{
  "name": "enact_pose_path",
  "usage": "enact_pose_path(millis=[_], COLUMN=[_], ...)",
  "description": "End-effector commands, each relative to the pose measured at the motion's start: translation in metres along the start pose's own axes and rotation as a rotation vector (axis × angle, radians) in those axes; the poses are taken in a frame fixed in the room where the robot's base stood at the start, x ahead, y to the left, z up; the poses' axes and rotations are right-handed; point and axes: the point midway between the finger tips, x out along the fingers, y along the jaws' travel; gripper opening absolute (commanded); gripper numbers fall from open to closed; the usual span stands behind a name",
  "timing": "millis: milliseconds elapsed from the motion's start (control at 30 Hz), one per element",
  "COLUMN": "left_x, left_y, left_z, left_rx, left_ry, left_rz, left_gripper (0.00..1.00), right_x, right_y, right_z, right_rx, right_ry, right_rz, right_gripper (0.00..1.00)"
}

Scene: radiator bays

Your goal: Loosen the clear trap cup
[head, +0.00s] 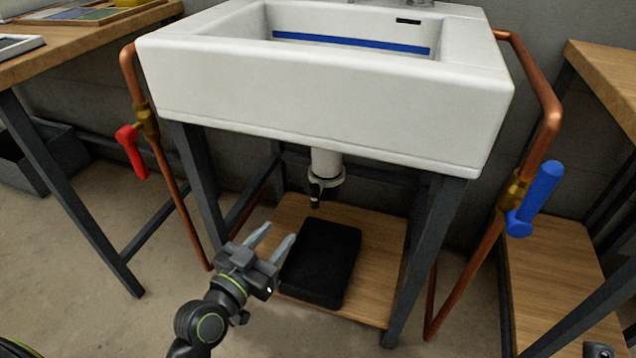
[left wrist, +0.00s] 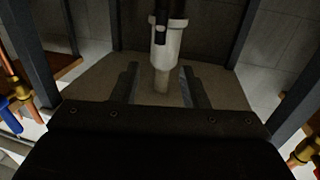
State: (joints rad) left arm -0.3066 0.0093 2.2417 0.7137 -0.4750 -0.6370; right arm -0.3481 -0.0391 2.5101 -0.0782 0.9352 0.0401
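The white drain trap (head: 326,162) hangs under the white sink (head: 330,100), with a pale collar and small dark parts at its lower end. The clear cup itself is too small and dark to make out surely. The trap also shows in the left wrist view (left wrist: 167,45), upright in the picture beyond the fingers. My left gripper (head: 273,239) is open and empty, below and left of the trap, apart from it. In the left wrist view its two fingers (left wrist: 160,88) stand apart with the pipe lined up between them.
A black tray (head: 321,262) lies on the wooden shelf (head: 378,285) under the sink. Dark stand legs flank the space. Copper pipes carry a red valve handle (head: 132,150) at left and a blue one (head: 535,198) at right. Benches stand on both sides.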

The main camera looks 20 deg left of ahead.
Motion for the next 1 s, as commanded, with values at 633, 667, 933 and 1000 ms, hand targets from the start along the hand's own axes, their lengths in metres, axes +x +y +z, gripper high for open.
enact_pose_path(millis=[633, 667, 933, 1000], left_x=[0.12, 0.125, 0.152, 0.155], left_y=[0.0, 0.0, 0.0, 0.0], left_z=[0.0, -0.001, -0.001, -0.001], left_rx=[-0.001, 0.001, -0.001, -0.001], left_ry=[0.004, 0.005, 0.003, 0.003], left_rz=[0.0, -0.001, -0.001, -0.002], left_gripper=[0.4, 0.4, 0.4, 0.4], right_x=[-0.008, -0.009, -0.013, -0.013], right_y=[-0.001, -0.001, -0.002, -0.002], right_z=[0.001, 0.001, 0.002, 0.002], right_rx=[-0.011, -0.013, -0.023, -0.024], right_ry=[0.008, 0.008, 0.014, 0.015], right_rz=[0.008, 0.009, 0.014, 0.018], right_gripper=[0.36, 0.36, 0.36, 0.36])
